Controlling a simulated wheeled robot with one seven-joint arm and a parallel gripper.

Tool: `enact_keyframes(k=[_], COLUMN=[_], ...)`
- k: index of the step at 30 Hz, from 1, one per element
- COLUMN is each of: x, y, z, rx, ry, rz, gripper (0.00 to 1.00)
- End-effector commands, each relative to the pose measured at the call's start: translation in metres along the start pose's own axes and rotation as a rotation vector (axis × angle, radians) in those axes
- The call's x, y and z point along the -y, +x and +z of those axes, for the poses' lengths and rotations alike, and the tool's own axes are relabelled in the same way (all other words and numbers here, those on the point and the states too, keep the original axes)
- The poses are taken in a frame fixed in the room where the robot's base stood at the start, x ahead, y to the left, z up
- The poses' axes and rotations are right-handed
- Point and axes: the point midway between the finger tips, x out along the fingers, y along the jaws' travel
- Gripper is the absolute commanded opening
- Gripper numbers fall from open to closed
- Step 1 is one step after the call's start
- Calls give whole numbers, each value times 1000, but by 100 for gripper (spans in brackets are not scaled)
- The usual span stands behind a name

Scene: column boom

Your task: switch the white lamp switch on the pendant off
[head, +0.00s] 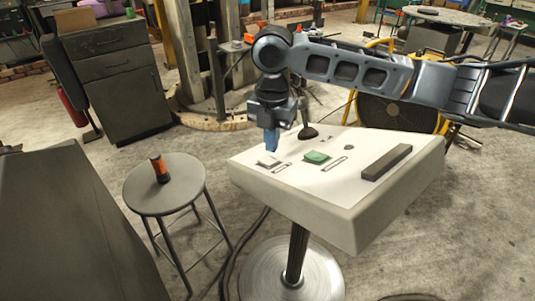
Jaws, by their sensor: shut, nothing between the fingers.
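The pendant (345,215) is a pale box with a sloped white top on a single post with a round base. The white lamp switch (268,162) is a small whitish block near the left corner of its top. My gripper (271,147) points down at that corner with its blue fingertips shut and empty. The tips are right at or just above the white switch; I cannot tell whether they touch it. Which way the switch is tipped is too small to tell.
On the pendant top are a green switch (316,157), a dark lever (307,130), a small round knob (349,147) and a dark grey bar (387,162). A stool (165,190) with an orange and black cylinder (159,169) stands left. A grey cabinet (117,80) stands behind.

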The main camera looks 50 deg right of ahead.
Motion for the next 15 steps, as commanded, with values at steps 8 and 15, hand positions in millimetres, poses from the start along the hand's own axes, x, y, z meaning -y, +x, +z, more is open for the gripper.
enact_keyframes(k=[8,15], x=[0,0], y=[-23,-39], z=[0,0], rx=[-1,-1], ry=[-1,-1], rz=[1,0], gripper=[0,0])
